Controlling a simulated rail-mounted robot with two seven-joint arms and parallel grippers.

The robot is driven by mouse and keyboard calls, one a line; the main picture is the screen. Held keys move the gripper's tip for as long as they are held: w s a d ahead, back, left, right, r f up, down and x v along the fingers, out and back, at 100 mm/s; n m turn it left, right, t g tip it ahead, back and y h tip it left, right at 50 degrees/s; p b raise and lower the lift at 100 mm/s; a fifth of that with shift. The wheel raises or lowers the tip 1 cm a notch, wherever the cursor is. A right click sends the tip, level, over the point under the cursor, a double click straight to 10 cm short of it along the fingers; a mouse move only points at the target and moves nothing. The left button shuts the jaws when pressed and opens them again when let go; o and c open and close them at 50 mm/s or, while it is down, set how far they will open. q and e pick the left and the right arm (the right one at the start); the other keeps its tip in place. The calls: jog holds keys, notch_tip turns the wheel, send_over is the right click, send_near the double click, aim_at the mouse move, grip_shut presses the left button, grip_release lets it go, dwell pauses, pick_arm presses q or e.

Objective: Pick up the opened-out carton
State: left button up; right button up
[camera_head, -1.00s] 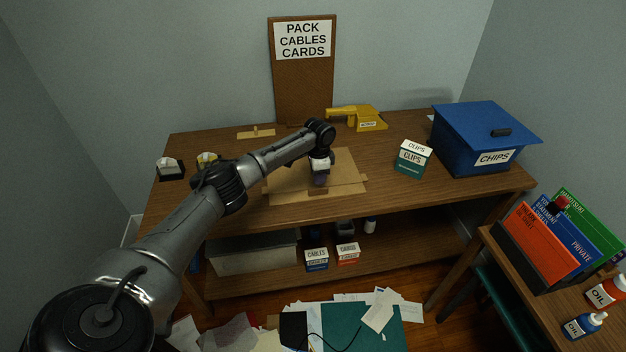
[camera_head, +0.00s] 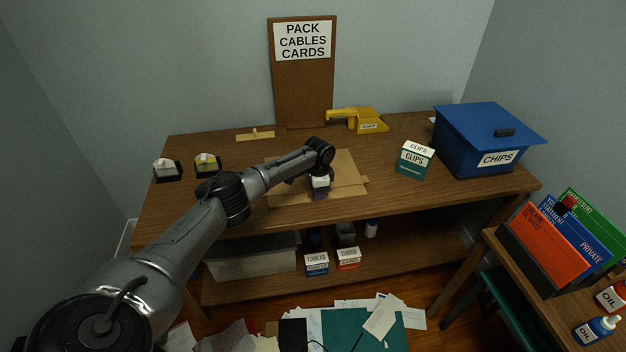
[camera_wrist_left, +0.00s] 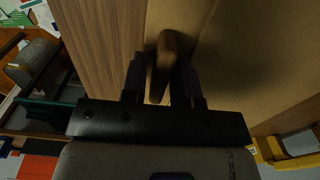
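The opened-out carton (camera_head: 346,163) is a flat tan cardboard sheet lying on the wooden table, partly hidden by my left arm. It also fills much of the left wrist view (camera_wrist_left: 235,70). My left gripper (camera_head: 320,193) points down over the carton's front part. In the left wrist view, the fingers of my left gripper (camera_wrist_left: 163,75) stand on either side of a raised brown tab (camera_wrist_left: 166,48) on the carton. Whether both fingers press on the tab is unclear. My right gripper is not in view.
A yellow tool (camera_head: 362,119) lies behind the carton. A clips box (camera_head: 414,160) and a blue chips bin (camera_head: 480,135) stand to the right. Two small dispensers (camera_head: 207,164) (camera_head: 167,169) are at the left. Small boxes (camera_head: 347,258) sit on the lower shelf. Papers litter the floor.

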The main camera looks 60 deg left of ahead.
pick_arm(q)
jog(key=shift+c, duration=0.3)
grip_shut()
jog(key=shift+r, duration=0.2)
